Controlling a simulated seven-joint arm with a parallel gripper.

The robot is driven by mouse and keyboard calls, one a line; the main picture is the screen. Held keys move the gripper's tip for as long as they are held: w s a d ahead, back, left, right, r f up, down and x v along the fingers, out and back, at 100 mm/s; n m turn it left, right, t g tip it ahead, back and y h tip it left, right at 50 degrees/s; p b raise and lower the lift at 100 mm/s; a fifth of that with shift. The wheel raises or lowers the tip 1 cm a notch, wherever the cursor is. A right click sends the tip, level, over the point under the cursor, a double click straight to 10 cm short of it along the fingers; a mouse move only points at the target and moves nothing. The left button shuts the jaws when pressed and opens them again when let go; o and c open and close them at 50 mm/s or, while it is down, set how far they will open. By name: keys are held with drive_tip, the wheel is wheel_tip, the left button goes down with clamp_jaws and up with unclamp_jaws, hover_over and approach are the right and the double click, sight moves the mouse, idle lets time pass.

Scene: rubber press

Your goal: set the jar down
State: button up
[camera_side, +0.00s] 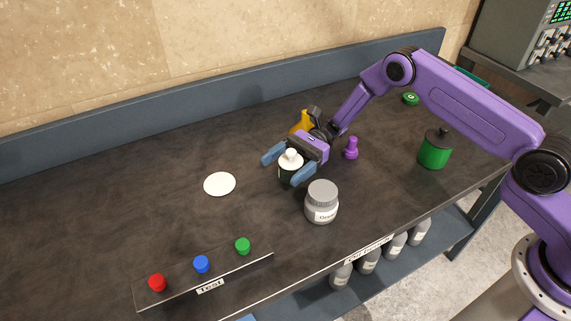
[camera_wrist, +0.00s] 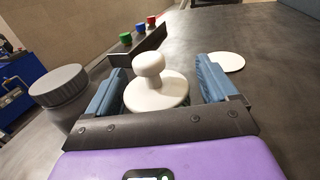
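A dark jar (camera_side: 287,178) with a white knobbed lid stands upright between the fingers of my gripper (camera_side: 289,167), left of the middle of the bench. In the wrist view, the white lid (camera_wrist: 157,90) sits between the two blue fingers of my gripper (camera_wrist: 162,88), the left finger close to its rim and a narrow gap at the right. The jar's body is mostly hidden there. I cannot tell whether the fingers press on it, or whether its base touches the bench.
A grey-lidded jar (camera_side: 321,203) stands close in front. A white disc (camera_side: 219,184) lies to the left on clear bench. A purple piece (camera_side: 351,148), an orange object (camera_side: 299,122) and a green jar (camera_side: 434,150) stand right and behind. A strip with coloured knobs (camera_side: 203,280) is front left.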

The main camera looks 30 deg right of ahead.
sight(298, 155)
drive_tip(key=shift+r, duration=0.1)
drive_tip(key=shift+w+d, duration=0.15)
drive_tip(key=shift+d, duration=0.1)
drive_tip(key=v, duration=0.7)
drive_tip(key=shift+r, duration=0.1)
